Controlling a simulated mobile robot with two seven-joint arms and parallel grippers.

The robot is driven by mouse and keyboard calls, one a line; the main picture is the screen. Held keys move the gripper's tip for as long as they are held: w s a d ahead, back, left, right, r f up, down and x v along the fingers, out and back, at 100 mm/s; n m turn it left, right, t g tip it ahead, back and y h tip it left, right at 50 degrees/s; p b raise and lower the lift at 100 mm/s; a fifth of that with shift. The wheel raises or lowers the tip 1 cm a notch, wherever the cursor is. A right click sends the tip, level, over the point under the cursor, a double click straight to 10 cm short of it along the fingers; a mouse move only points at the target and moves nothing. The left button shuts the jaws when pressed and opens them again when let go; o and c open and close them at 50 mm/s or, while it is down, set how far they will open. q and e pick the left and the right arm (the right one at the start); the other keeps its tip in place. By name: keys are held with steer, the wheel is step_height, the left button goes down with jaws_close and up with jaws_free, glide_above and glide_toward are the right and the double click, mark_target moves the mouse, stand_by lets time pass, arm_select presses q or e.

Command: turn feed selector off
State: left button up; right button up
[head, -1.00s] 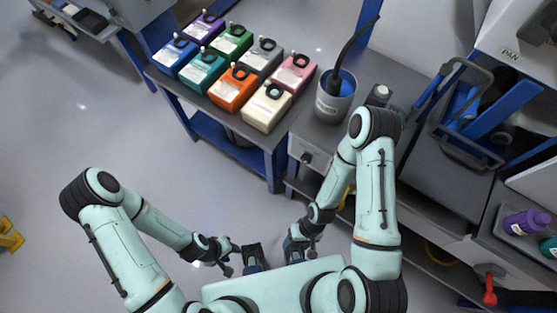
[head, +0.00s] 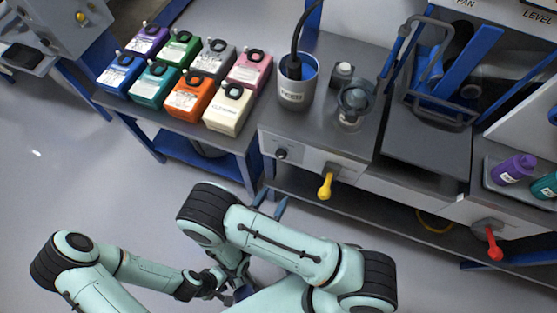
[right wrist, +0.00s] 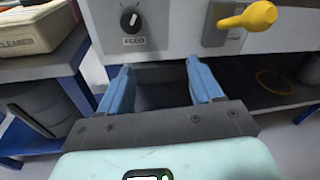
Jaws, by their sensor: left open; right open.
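The feed selector is a small round black knob (head: 281,153) on the grey front panel of the bench. In the right wrist view the knob (right wrist: 130,17) shows a white pointer line, with a label reading FEED below it. My right gripper (head: 270,203) is open and empty, below and in front of the knob. In the right wrist view its two blue fingers (right wrist: 160,68) are spread under the panel, apart from the knob, which is up and left of their middle. My left gripper (head: 228,296) is low in the head view, partly hidden, and far from the panel.
A yellow lever (head: 326,185) sticks out right of the knob, and a red lever (head: 494,243) farther right. Coloured boxes (head: 228,110) stand on the left bench. A grey pot (head: 297,92) stands above the knob. The floor in front is free.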

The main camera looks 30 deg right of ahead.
mark_target(279, 157)
steer(key=w+d, duration=0.2)
steer(key=w, duration=0.1)
steer(key=w+d+r+t, duration=0.1)
steer(key=w+d, duration=0.2)
steer(key=w, duration=0.1)
steer(key=w+d+n+t+p, duration=0.1)
steer(key=w+d, duration=0.1)
steer(key=w, duration=0.1)
steer(key=shift+w+d+r, duration=0.15)
steer(key=shift+d+r, duration=0.15)
steer(key=shift+r, duration=0.1)
steer(key=c, duration=1.1)
